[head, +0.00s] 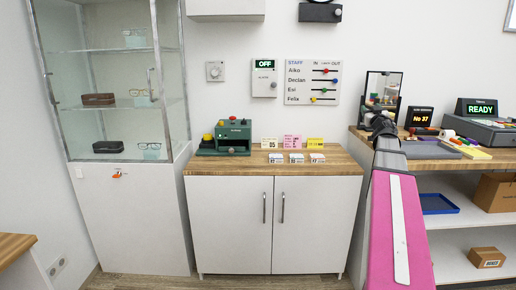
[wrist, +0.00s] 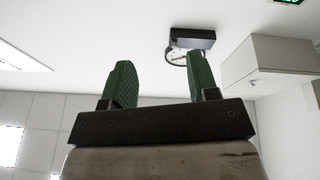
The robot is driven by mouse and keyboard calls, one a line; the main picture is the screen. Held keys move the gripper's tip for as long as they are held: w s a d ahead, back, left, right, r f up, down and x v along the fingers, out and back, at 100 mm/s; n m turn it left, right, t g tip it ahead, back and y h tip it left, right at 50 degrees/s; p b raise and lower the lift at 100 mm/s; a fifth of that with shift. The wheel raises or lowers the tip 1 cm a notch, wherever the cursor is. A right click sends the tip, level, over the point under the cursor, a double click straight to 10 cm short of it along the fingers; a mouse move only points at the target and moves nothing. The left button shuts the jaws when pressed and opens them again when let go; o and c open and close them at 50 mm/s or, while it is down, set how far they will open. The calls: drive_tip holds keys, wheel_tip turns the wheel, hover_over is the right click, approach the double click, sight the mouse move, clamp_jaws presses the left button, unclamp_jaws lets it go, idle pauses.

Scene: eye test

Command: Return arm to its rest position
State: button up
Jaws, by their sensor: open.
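My gripper (wrist: 164,88) shows in the wrist view with its two green fingers spread wide apart and nothing between them. The wrist view looks up past the fingers at the wall and ceiling. In the head view my pink arm rises at the right, in front of the right-hand counter. Its dark end stands near the small mirror (head: 376,88). The fingers cannot be made out clearly in the head view.
A wooden-topped cabinet (head: 230,220) with a green machine (head: 234,136) and small cards stands in the middle. A glass display case (head: 110,55) is at left. The right counter (head: 480,163) holds a register (head: 480,130). A wall cabinet (wrist: 270,68) shows above.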

drive_tip(key=s+a+f+m+g+h, duration=0.15)
drive_tip(key=a+f+g, duration=0.25)
drive_tip(key=f, duration=0.7)
drive_tip(key=s+a+f+m+g+h, duration=0.1)
drive_tip(key=s+a+f+m+g, duration=0.2)
drive_tip(key=f, duration=0.8)
drive_tip(key=s+a+f+m+g+h, duration=0.1)
drive_tip(key=s+a+f+g+h, duration=0.25)
drive_tip(key=f, duration=0.75)
drive_tip(key=s+a+f+n+g+y, duration=0.3)
drive_tip(key=s+a+f+g+y, duration=0.3)
drive_tip(key=s+a+f+g, duration=0.5)
drive_tip(key=s+a+f, duration=0.8)
drive_tip(key=s+a, duration=0.1)
drive_tip(key=s, duration=0.1)
drive_tip(key=shift+y, duration=0.4)
drive_tip(key=shift+w+n, duration=0.15)
drive_tip(key=shift+n, duration=0.1)
